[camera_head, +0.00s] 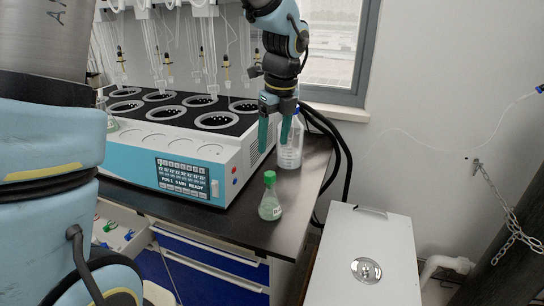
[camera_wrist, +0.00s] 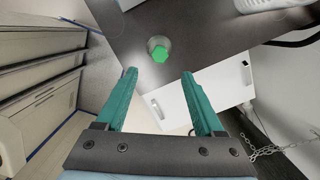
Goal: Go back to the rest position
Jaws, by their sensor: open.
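My gripper (camera_head: 277,132) is open and empty, with its two green fingers pointing down above the dark bench top (camera_head: 312,183), near the right end of the distiller. In the wrist view my gripper (camera_wrist: 161,92) shows its fingers spread apart with nothing between them. A small flask with a green cap (camera_head: 270,198) stands upright on the bench near its front edge, below the gripper and apart from it. The green cap of this flask also shows in the wrist view (camera_wrist: 159,54), beyond the fingertips.
The white and blue multi distiller (camera_head: 175,150) with glass tubes fills the bench's left. A clear bottle (camera_head: 290,152) stands right behind my fingers. An open drawer (camera_head: 122,235) is below the bench.

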